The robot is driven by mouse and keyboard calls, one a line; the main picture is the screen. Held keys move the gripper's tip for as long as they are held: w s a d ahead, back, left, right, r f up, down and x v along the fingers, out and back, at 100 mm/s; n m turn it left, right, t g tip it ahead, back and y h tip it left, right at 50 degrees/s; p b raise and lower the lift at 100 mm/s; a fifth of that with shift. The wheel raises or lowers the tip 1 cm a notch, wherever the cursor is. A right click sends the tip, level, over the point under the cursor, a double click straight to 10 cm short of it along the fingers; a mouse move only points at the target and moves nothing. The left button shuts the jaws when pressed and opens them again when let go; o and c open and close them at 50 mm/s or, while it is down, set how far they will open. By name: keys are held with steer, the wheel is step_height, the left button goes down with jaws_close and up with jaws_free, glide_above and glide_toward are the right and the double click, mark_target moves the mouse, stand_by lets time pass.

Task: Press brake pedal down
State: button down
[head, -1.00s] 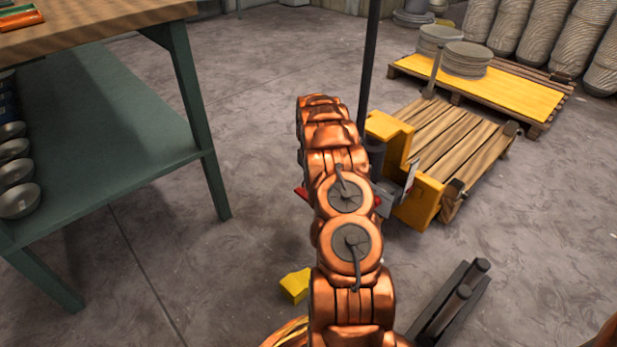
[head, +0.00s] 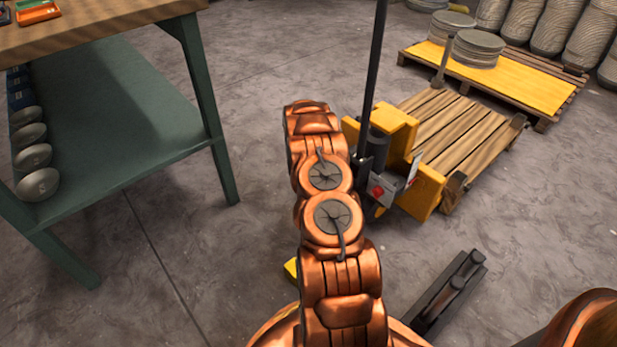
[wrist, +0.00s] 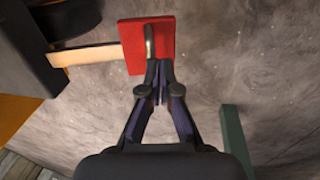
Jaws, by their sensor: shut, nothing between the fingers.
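A flat red pedal plate (wrist: 134,46) shows at the top of the wrist view, on a cream-coloured bar (wrist: 95,55) that runs left to a dark part. My gripper (wrist: 157,70) is shut and empty. Its fingertips overlap the plate's lower right part in the wrist view. I cannot tell whether they touch it. A pale curved piece stands over the plate just beyond the fingertips. In the head view my copper arm hides the gripper and this plate. The yellow pallet jack (head: 425,190) stands right of the arm, with a small red part (head: 376,191) at its base.
A green-legged workbench (head: 218,150) with bowls (head: 36,184) on its lower shelf stands at the left. A wooden pallet (head: 460,130) sits behind the jack. The jack's black handle pole (head: 374,60) rises beside my arm. Floor is open between bench and arm.

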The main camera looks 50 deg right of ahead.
steer(key=shift+a+f, duration=0.15)
steer(key=shift+f, duration=0.3)
steer(key=shift+f, duration=0.1)
steer(key=shift+a+r+p, duration=0.1)
steer(key=shift+r+p, duration=0.3)
steer(key=shift+r, duration=0.15)
steer(key=a+r+p, duration=0.3)
steer(key=a+r, duration=0.3)
steer(key=r, duration=0.5)
steer(key=shift+w+a+r, duration=0.15)
steer(key=shift+w+r, duration=0.1)
steer(key=shift+r, duration=0.05)
